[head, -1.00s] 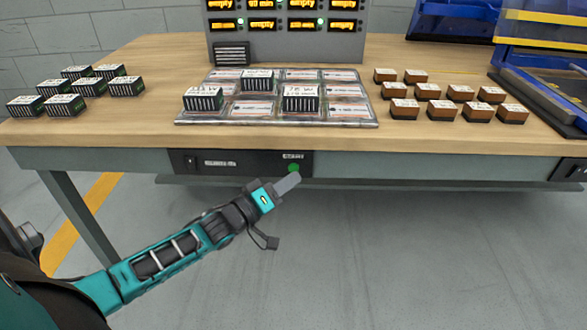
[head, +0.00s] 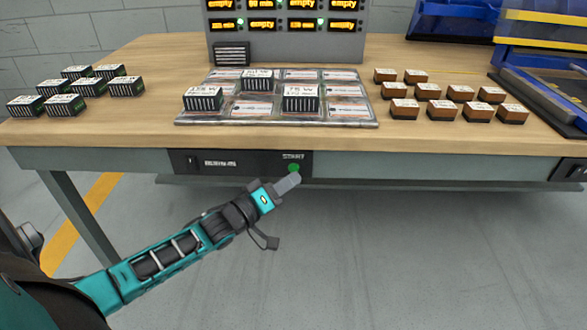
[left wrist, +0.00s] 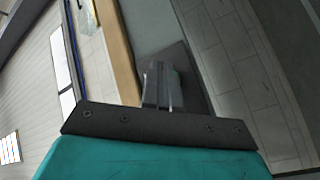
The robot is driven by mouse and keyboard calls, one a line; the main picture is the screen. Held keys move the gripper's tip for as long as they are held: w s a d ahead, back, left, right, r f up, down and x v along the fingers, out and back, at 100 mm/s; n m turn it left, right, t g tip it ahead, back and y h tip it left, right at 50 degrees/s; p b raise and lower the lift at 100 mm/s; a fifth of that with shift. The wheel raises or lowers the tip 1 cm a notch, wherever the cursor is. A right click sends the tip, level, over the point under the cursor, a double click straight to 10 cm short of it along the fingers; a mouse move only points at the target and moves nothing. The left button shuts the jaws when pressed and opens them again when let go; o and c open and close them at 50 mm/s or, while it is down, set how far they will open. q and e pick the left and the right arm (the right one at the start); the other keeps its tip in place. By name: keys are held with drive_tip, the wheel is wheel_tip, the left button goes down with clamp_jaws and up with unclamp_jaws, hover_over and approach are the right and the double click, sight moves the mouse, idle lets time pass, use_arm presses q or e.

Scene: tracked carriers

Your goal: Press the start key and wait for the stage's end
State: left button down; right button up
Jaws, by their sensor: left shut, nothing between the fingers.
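The green start key (head: 293,168) sits under the label START on a dark panel (head: 240,163) at the table's front edge. My left gripper (head: 289,183) is shut and empty, its fingertips just below and in front of the key in the head view. I cannot tell whether they touch it. The display unit (head: 285,30) at the back shows orange readouts, some "empty" and some in minutes, with several green lights. My right gripper is not in view.
A tray (head: 350,118) with labelled slots holds three dark blocks on the table (head: 150,60). Several dark blocks (head: 78,72) stand at left and several brown blocks (head: 460,93) at right. Blue bins (head: 545,50) stand at the far right. The floor before the table is clear.

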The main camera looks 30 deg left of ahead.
use_arm(q)
drive_tip(key=shift+w+a, duration=0.25)
drive_tip(key=shift+w, duration=0.1)
drive_tip(key=shift+w+a, duration=0.2)
drive_tip(key=shift+w, duration=0.1)
idle(0.7)
idle(0.3)
drive_tip(key=shift+s+d+p, duration=0.4)
drive_tip(key=shift+s+p, duration=0.25)
